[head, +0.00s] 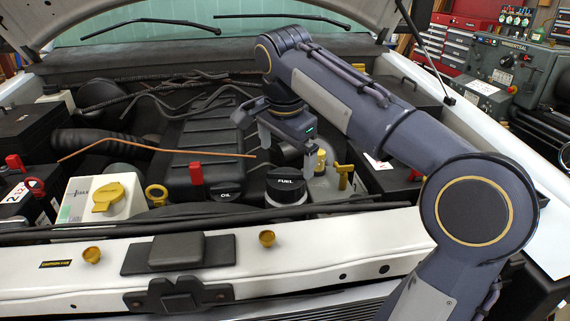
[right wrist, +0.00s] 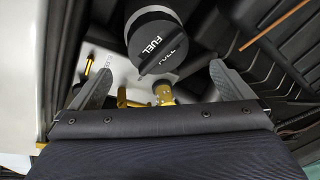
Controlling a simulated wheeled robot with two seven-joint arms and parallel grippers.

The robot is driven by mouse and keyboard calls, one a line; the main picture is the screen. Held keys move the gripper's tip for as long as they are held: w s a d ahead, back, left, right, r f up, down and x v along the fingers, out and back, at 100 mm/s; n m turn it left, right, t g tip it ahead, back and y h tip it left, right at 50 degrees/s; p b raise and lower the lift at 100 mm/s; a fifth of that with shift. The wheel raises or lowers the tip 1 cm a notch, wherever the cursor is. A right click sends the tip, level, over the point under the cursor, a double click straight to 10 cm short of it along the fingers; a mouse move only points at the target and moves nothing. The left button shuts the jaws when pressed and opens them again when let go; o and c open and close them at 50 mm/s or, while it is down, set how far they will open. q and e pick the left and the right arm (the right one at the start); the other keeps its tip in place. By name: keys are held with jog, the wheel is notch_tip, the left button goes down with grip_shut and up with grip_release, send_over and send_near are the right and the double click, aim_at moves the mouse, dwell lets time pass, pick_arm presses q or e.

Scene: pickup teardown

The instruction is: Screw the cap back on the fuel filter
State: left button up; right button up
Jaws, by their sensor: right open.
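The fuel filter (head: 287,197) stands in the engine bay with a pale body. Its black cap (head: 286,181), marked FUEL, sits on top of it. In the right wrist view the cap (right wrist: 158,45) shows from above with a raised bar across it; I cannot tell how tightly it is seated. My right gripper (head: 284,158) is above and just behind the cap in the head view, empty and apart from it. In the right wrist view its fingers (right wrist: 160,88) are spread wide, with the cap beyond them. My left gripper is not in view.
A yellow-capped reservoir (head: 320,185) stands close right of the filter. The OIL-marked engine cover (head: 200,150) is to its left, with a dipstick-like rod (head: 160,149) across it. A white tank with a yellow cap (head: 108,196) is farther left. The front crossmember (head: 340,245) runs in front.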

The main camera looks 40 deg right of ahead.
aim_at(286, 172)
jog(key=n, duration=0.3)
jog(key=n+t+b, duration=0.1)
jog(key=n, duration=0.1)
jog(key=shift+s+a+r+h, duration=0.15)
jog(key=shift+s+a+h, duration=0.1)
jog(key=shift+s+h, duration=0.15)
jog(key=n, duration=0.2)
jog(key=shift+a+r+n+b, duration=0.2)
jog(key=shift+r+n+b, duration=0.1)
jog(key=shift+n, duration=0.1)
jog(key=shift+f+h, duration=0.15)
jog(key=shift+h, duration=0.15)
jog(key=x, duration=0.7)
jog(key=shift+w+f+b, duration=0.15)
jog(key=shift+b, duration=0.15)
